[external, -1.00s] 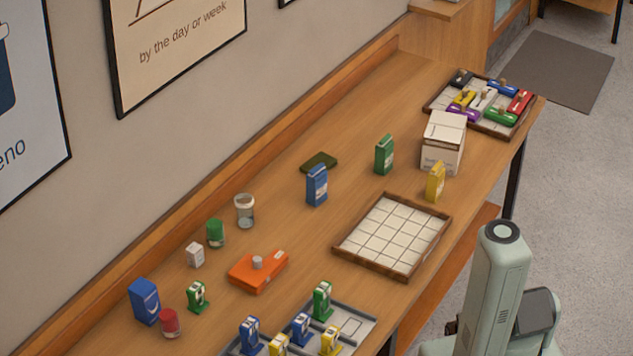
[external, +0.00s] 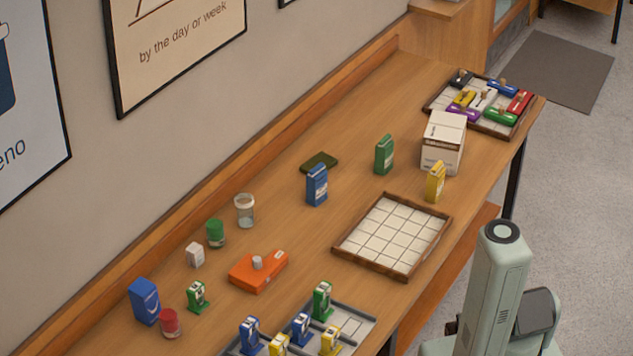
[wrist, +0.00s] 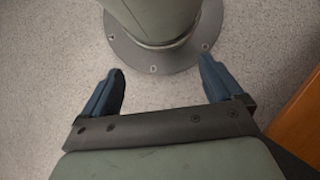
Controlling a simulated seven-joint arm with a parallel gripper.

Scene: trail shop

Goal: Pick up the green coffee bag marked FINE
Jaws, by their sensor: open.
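A green bag (external: 384,155) stands upright on the wooden counter, left of a white box, in the external view. Its print is too small to read, so I cannot confirm the word FINE. Similar bags stand near it: a blue one (external: 317,185) and a yellow one (external: 435,182). My gripper (wrist: 162,66) shows in the wrist view with its two blue fingers wide apart and nothing between them. It points at the floor beside my own base, away from the counter top. No bag shows in the wrist view.
An empty tiled tray (external: 342,248) lies at the counter's front edge. The white box (external: 442,143) stands close to the green and yellow bags. A grey tray (external: 368,322) holds small upright coloured items. An orange device (external: 258,271) and jars stand farther left.

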